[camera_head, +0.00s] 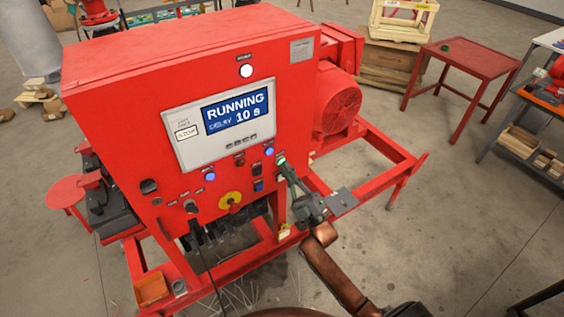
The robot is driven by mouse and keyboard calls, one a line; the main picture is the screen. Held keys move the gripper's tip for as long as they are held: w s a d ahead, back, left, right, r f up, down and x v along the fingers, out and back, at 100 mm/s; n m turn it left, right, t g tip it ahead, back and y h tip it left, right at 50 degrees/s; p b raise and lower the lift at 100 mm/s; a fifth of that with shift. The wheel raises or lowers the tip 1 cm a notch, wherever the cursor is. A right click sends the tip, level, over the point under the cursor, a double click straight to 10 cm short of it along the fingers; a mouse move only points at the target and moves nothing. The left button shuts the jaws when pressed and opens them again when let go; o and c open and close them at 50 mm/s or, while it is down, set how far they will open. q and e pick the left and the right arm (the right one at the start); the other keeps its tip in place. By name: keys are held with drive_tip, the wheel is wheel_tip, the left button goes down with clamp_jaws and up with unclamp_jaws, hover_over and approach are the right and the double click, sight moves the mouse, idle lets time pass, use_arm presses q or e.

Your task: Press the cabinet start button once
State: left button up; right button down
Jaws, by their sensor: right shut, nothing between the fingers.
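The red cabinet (120,120) stands in front of me with its panel facing me. Its display (237,109) reads "RUNNING" and "DELAY 10 s". A small green-lit button (281,160), which looks like the start button, sits at the right end of the lower control row. My right gripper (286,172) is shut and empty, with its fingertips just below and right of that button. I cannot tell whether they touch it. My left gripper is not in view.
Nearby on the panel are a blue light (269,152), a yellow-ringed switch (230,200) and a lit white lamp (246,71). A motor (338,98) and the red skid frame (385,150) lie right of the cabinet. A red table (465,58) stands farther back.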

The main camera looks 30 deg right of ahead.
drive_tip(key=shift+s, duration=0.6)
drive_tip(key=shift+s, duration=0.1)
drive_tip(key=s, duration=0.1)
drive_tip(key=s+p, duration=0.1)
drive_tip(key=s, duration=0.2)
drive_tip(key=shift+s+d+p, duration=0.25)
drive_tip(key=shift+s+p, duration=0.1)
drive_tip(key=shift+s, duration=0.05)
drive_tip(key=shift+f, duration=0.1)
idle(0.4)
